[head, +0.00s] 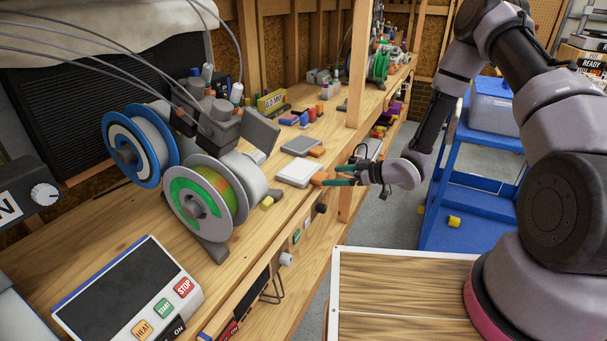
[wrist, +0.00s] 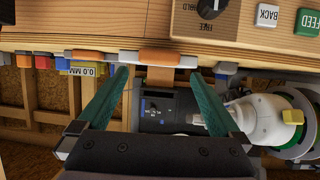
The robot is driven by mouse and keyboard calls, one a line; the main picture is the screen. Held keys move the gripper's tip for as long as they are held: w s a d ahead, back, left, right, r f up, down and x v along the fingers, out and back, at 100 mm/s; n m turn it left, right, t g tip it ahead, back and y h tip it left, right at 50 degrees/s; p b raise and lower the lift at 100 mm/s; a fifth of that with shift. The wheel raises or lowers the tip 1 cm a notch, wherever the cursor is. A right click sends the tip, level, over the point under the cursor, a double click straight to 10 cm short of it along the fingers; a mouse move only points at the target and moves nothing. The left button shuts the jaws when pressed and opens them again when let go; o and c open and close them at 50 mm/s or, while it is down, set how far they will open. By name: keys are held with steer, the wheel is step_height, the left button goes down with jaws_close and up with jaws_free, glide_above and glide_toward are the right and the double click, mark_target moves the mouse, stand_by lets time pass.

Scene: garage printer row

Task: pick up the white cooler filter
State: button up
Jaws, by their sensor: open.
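The white cooler filter (head: 296,172) is a flat pale block with an orange tab (head: 319,178), lying on the wooden bench near its front edge. In the wrist view its pale edge (wrist: 188,61) shows beside the orange tab (wrist: 158,57). My gripper (head: 333,174) has teal fingers and is open at the bench edge, reaching in from the right. In the wrist view my gripper (wrist: 160,74) has the orange tab roughly between its fingertips, with a gap on both sides. I cannot tell how far the tips reach past it.
A similar greyer block (head: 301,145) with an orange tab lies just behind. A spool (head: 204,198) stands to the left, and a wooden post (head: 360,65) rises behind the filters. A blue cart (head: 480,170) stands across the aisle. A control panel (head: 128,285) sits at front left.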

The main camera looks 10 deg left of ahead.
mark_target(323, 177)
steer(key=x, duration=0.4)
steer(key=shift+w+a+f, duration=0.2)
steer(key=shift+w+f, duration=0.05)
steer(key=shift+f, duration=0.05)
steer(key=c, duration=1.3)
steer(key=shift+r, duration=0.15)
steer(key=shift+c, duration=0.2)
